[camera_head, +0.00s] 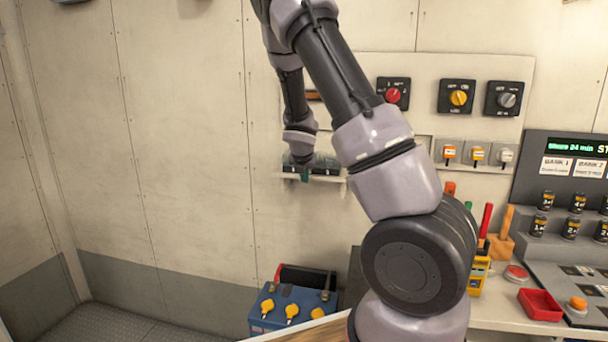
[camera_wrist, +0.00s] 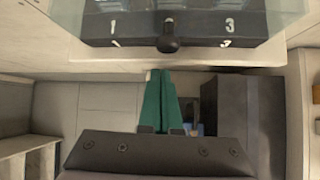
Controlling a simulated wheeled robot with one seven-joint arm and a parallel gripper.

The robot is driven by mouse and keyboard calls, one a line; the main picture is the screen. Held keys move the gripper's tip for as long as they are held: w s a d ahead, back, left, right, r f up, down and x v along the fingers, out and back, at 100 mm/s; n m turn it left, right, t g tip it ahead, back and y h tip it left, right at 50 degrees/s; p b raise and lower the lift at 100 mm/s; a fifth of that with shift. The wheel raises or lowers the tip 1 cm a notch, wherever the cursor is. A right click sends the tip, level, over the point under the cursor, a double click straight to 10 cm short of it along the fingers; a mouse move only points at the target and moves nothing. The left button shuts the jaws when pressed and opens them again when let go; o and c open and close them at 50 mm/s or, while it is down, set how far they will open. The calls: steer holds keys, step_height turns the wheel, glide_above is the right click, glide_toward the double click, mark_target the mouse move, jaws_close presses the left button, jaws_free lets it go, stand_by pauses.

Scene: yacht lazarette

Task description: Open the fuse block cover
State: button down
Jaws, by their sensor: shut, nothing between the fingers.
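The fuse block (camera_wrist: 200,28) is a dark block with white numbers, 1 and 3 readable, at the top of the wrist view. Its clear, greenish cover (camera_wrist: 285,12) spans the block, with a dark knob (camera_wrist: 168,42) at its front middle. I cannot tell the cover's exact angle. My gripper (camera_wrist: 160,74) has green fingers held together, empty, just below the knob and apart from it in the picture. In the head view the fuse block (camera_head: 325,169) sits on a small wall shelf, partly hidden by my arm, with my gripper (camera_head: 304,177) at its front.
The pale shelf (camera_head: 331,180) juts from the wall. A blue battery (camera_head: 290,310) with yellow caps stands below. Rotary switches (camera_head: 393,92) are on a panel to the right. A bench with tools and a red tray (camera_head: 540,305) is at lower right. The left wall is clear.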

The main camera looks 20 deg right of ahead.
steer(key=r, duration=0.1)
steer(key=d+r, duration=0.1)
steer(key=r, duration=0.1)
steer(key=shift+r, duration=0.3)
steer(key=shift+w+r, duration=0.1)
steer(key=shift+w, duration=0.05)
stand_by(0.3)
